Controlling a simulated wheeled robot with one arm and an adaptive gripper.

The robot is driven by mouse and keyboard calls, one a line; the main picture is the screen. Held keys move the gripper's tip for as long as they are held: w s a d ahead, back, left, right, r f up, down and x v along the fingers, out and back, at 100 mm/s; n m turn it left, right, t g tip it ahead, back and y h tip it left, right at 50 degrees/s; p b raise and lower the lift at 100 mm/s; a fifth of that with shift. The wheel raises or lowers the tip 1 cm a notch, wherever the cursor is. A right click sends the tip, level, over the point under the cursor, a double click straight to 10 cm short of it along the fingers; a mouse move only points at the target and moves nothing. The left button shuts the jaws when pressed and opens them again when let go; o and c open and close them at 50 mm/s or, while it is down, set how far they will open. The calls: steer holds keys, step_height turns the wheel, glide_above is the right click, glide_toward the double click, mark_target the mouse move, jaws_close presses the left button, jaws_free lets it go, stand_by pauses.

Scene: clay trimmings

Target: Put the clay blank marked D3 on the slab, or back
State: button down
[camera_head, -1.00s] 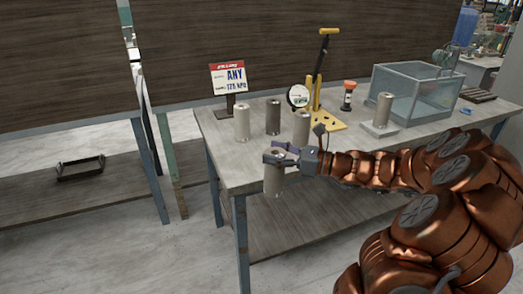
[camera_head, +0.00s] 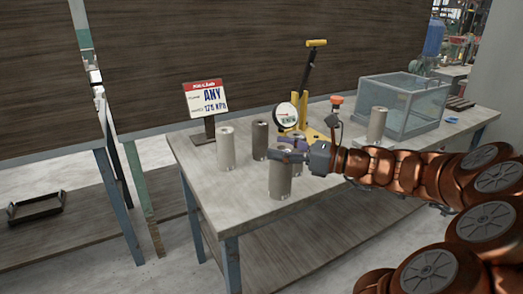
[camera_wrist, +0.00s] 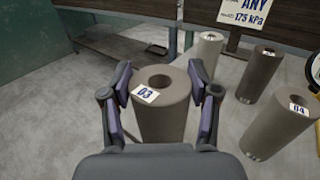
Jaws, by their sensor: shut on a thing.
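The clay blank marked D3 (camera_wrist: 163,112) is a grey-brown upright cylinder with a hole in its top. My gripper (camera_wrist: 163,104) is shut on it, a finger at each side. In the head view my gripper (camera_head: 293,154) holds this blank (camera_head: 280,183) near the bench's front edge; I cannot tell whether its base touches the bench. A blank marked D4 (camera_wrist: 280,122) stands to its right in the wrist view. A pale blank (camera_head: 226,148) and a darker one (camera_head: 260,140) stand behind. Another blank (camera_head: 377,124) stands farther right; the light slab under it is mostly hidden by my arm.
The bench (camera_head: 205,185) has a sign reading ANY, 175 kPa (camera_head: 206,100) at its back left. A yellow lever tool (camera_head: 312,75) with a round gauge (camera_head: 286,116) stands behind the blanks. A glass tank (camera_head: 405,105) is at right. The bench's front left is clear.

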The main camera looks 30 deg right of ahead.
steer(key=w+d+f, duration=0.1)
steer(key=w+f, duration=0.1)
steer(key=w, duration=0.4)
steer(key=w+d+f, duration=0.1)
steer(key=w+f, duration=0.1)
steer(key=w, duration=0.4)
steer(key=shift+d+f, duration=0.25)
steer(key=shift+d, duration=0.1)
steer(key=shift+w+f, duration=0.1)
steer(key=shift+f, duration=0.05)
steer(key=shift+c, duration=1.4)
jaws_free()
